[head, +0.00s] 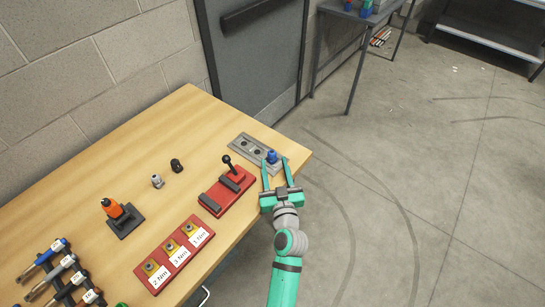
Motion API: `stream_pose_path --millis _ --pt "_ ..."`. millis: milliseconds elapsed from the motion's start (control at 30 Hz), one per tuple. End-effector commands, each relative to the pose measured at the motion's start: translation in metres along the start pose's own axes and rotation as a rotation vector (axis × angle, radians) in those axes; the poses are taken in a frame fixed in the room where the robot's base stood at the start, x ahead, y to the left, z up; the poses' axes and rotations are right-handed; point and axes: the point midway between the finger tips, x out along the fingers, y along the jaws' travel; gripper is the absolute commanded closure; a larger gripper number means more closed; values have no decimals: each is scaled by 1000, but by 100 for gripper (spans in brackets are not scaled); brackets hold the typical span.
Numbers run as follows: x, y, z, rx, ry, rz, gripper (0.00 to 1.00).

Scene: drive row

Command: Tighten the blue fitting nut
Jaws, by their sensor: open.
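The blue fitting nut (272,156) sits upright at the right end of a grey plate (240,143) near the table's far right corner. My gripper (275,166) is open, with one teal finger on each side of the nut. The palm is on the near side of the nut. I cannot tell whether either finger touches the nut. The nut's lower part is partly hidden.
On the wooden table (110,160) a red fixture with a black lever (228,190) stands just left of my gripper.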

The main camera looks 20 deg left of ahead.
Motion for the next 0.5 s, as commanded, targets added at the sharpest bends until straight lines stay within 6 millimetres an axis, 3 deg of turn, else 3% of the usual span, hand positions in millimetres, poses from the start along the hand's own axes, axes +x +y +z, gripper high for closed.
stream_pose_path --millis 200,500 --pt "-35 0 1 1 -1 0 56" --pt "-52 0 0 1 0 -1 56"
